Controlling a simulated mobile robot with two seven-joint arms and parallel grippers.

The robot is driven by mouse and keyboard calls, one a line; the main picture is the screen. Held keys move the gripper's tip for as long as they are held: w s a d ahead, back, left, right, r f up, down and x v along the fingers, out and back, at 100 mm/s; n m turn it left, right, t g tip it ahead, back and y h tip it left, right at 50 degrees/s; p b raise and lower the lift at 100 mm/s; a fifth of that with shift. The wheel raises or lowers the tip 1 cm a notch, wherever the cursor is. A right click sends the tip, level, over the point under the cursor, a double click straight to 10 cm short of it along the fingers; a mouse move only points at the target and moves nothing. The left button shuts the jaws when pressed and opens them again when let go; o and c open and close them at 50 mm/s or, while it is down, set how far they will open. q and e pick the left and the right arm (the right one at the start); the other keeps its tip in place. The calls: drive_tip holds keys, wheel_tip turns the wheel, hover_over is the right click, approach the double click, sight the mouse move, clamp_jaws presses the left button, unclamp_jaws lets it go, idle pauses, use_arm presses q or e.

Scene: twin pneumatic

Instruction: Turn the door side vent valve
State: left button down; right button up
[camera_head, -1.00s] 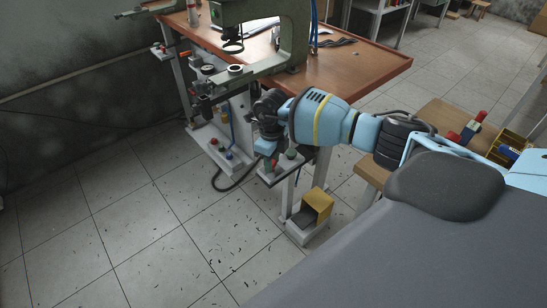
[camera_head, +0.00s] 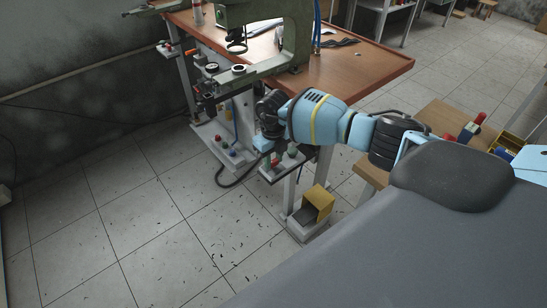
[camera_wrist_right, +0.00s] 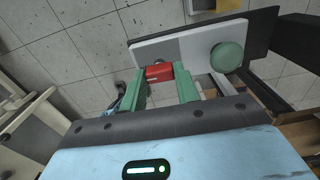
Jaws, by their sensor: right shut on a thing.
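My right gripper (camera_wrist_right: 160,78) has green fingers, shut on a small red handle (camera_wrist_right: 159,72) in the right wrist view. I take this handle to be the vent valve. It stands on a light grey plate (camera_wrist_right: 190,50) with a round green knob (camera_wrist_right: 228,56) to its right. In the head view my right gripper (camera_head: 270,157) is at the small shelf-like panel below the table edge. The green knob (camera_head: 292,150) shows beside it there. The fingers and red handle are small and partly hidden in that view. My left gripper is not in view.
A brown table (camera_head: 355,75) with a green press (camera_head: 296,35) stands behind my right arm. Another panel with buttons (camera_head: 222,145) is to the left.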

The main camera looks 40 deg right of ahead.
sight(273, 160)
drive_tip(key=shift+r, duration=0.1)
drive_tip(key=o, duration=1)
wheel_tip(273, 160, up, 7)
drive_tip(key=shift+f+p, duration=0.1)
drive_tip(key=shift+p, duration=0.2)
drive_tip(key=shift+r, duration=0.5)
